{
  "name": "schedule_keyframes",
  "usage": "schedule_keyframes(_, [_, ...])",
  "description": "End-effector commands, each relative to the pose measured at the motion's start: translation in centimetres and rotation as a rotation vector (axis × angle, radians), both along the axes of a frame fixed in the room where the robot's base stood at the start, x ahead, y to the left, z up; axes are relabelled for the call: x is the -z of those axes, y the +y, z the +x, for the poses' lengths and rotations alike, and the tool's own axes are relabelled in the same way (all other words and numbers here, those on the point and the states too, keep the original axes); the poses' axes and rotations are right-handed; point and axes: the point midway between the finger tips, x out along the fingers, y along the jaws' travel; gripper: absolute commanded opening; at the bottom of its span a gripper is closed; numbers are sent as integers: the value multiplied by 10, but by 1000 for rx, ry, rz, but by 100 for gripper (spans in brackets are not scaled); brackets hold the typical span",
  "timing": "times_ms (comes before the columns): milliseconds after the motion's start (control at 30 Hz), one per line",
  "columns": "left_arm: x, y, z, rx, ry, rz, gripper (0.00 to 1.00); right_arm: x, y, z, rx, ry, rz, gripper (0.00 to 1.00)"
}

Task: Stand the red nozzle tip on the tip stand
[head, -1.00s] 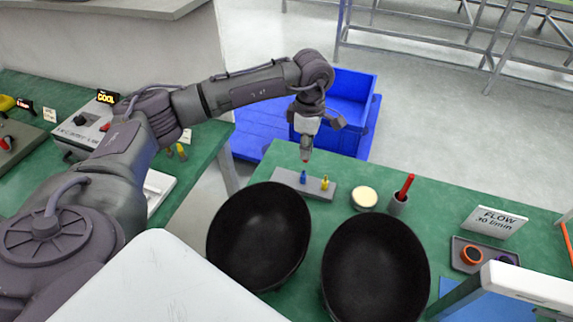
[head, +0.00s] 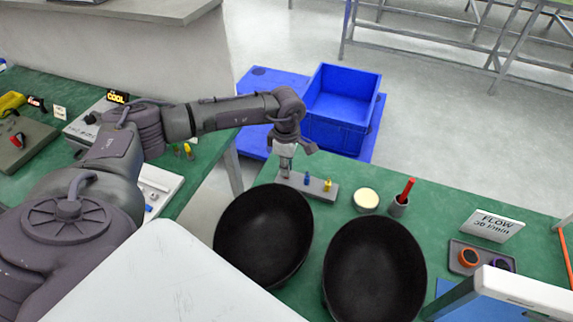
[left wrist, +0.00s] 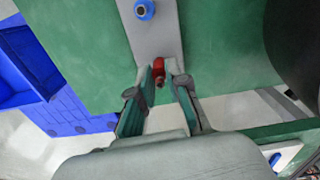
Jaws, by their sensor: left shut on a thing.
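The red nozzle tip (left wrist: 158,70) shows between my left gripper's fingers in the left wrist view. My left gripper (head: 286,170) is shut on it and points down at the left end of the tip stand. The tip stand (head: 317,188) is a grey bar on the green table, also in the left wrist view (left wrist: 155,40). The red tip is hidden in the head view. I cannot tell whether it touches the stand. My right gripper is not in view.
A round tin (head: 366,200) and a grey cup (head: 398,207) with a red stick stand right of the stand. A tray (head: 455,251) with orange and purple rings lies farther right by the FLOW sign (head: 495,225). A blue crate (head: 338,130) stands behind the table.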

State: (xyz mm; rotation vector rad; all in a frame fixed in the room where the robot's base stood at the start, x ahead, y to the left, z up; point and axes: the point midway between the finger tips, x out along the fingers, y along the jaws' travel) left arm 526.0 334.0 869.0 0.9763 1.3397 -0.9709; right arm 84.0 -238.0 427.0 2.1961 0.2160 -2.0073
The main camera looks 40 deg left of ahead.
Motion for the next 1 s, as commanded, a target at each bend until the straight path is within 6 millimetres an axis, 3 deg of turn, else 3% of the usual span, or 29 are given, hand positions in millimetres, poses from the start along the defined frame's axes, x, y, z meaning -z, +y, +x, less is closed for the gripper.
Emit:
schedule_keyframes(100, [4,0,0,0,0,0,2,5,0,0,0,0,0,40])
schedule_keyframes(133, [4,0,0,0,0,0,17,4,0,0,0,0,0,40])
schedule_keyframes(300, [3,0,0,-1,0,0,41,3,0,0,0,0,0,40])
schedule_keyframes(700, [-6,0,1,-1,-2,0,41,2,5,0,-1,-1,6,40])
schedule_keyframes(1000, [-66,0,1,-1,-6,0,41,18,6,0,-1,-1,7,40])
